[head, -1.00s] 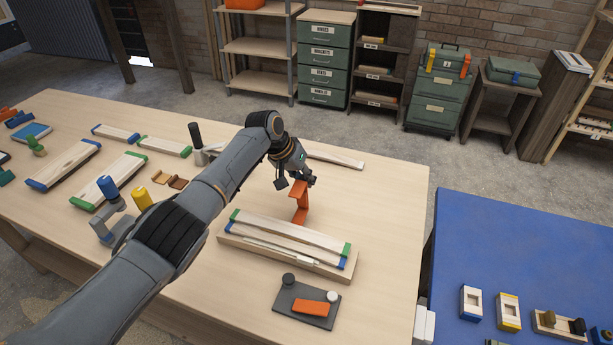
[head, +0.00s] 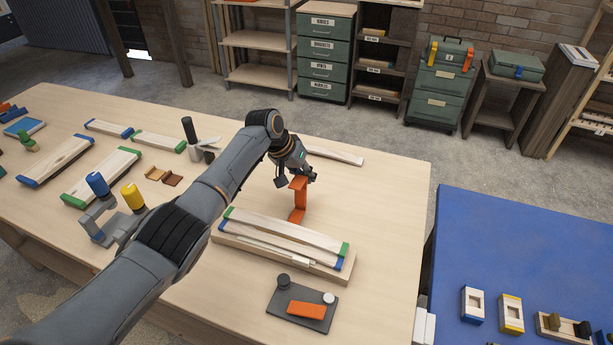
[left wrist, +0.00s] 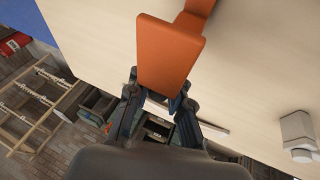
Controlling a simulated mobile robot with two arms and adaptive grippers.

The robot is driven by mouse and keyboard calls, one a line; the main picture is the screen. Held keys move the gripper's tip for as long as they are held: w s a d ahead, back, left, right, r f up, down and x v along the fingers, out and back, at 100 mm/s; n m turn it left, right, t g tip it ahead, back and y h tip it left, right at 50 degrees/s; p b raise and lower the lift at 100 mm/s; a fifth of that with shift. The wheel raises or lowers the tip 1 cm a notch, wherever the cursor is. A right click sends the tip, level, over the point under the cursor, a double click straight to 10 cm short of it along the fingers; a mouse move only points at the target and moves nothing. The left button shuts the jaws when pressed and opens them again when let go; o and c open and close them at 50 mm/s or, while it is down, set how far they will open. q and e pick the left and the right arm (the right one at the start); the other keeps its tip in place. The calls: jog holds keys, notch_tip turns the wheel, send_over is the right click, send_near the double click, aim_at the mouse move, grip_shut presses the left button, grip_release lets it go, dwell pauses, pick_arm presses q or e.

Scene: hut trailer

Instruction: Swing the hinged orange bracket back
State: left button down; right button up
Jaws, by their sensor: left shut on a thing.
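The orange bracket (head: 298,208) stands on the wooden table behind a board with wooden strips. Its upper flat part meets my left gripper (head: 302,178). In the left wrist view the bracket's wide orange plate (left wrist: 168,50) lies between the two fingers of my left gripper (left wrist: 158,100), which is shut on it. The bracket's narrower part runs off the top edge there. Its hinge cannot be made out. My right gripper is not in view.
The board (head: 230,245) with green- and blue-ended strips lies just in front of the bracket. A dark grey plate (head: 272,305) with an orange block and two knobs lies nearer. A pale strip (head: 335,155) lies behind.

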pick_arm(q)
jog(key=shift+w+a, duration=0.15)
dwell(0.5)
jog(key=c, duration=1.5)
grip_release()
jog(key=shift+o, duration=1.4)
jog(key=shift+w+a+f, duration=0.1)
jog(key=shift+f, duration=0.05)
jog(key=shift+s+f, duration=0.1)
jog(key=shift+s, duration=0.1)
jog(key=v, duration=1.2)
jog(key=shift+r, duration=0.2)
jog(key=shift+f, duration=0.1)
